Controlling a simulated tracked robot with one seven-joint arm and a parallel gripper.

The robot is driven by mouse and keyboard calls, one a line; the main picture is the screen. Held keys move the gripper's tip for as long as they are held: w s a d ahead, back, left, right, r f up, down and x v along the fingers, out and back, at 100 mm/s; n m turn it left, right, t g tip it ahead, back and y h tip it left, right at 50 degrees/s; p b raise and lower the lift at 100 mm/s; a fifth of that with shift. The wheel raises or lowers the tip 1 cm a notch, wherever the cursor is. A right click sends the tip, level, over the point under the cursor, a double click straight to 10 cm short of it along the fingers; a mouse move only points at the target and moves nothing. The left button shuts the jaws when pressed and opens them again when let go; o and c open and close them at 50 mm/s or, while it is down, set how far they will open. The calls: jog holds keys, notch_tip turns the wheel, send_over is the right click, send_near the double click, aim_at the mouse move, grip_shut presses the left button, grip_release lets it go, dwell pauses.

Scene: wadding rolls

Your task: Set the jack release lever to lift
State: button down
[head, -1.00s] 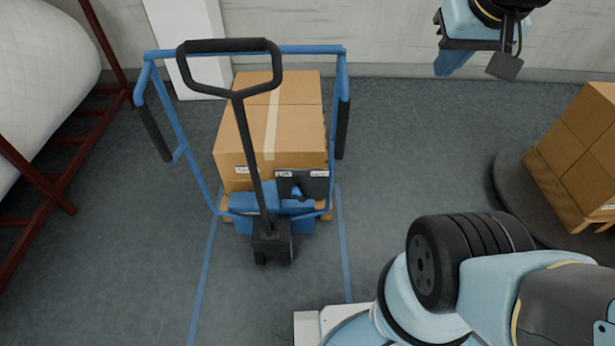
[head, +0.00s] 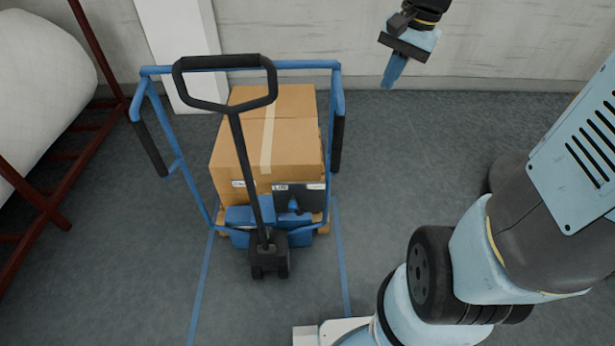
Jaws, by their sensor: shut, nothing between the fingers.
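The jack has a black loop handle (head: 224,62) on a tilted shaft, rising from a dark wheeled base (head: 269,262). Behind the shaft, low in front of the cartons, is a dark plate (head: 313,199) with small white labels too small to read. The plate has a notch, and a blue part shows by it. I cannot clearly pick out the release lever or its setting. My gripper (head: 389,85) is shut and empty, with its blue fingers pointing down. In the picture it is up and to the right of the plate, clear of the jack.
Taped cartons (head: 290,147) stand on the jack inside a blue frame (head: 241,66) with black side grips. A dark red rack (head: 58,185) with a white roll (head: 38,80) stands at left. Floor between the jack and my arm is clear.

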jog(key=w+f+m+g+y, duration=0.35)
jog(key=w+f+m, duration=0.35)
jog(key=f, duration=0.6)
jog(key=w+f+m+g+y, duration=0.2)
jog(key=w+f+m+y, duration=0.35)
jog(key=f, duration=0.75)
jog(key=m+t+y, duration=0.5)
jog(key=m+y, duration=0.2)
jog(key=m, duration=1)
send_near(296, 209)
jog(key=a, duration=0.3)
jog(key=w+a, duration=0.1)
jog(key=a, duration=0.2)
jog(key=shift+w, duration=0.25)
jog(key=shift+w, duration=0.1)
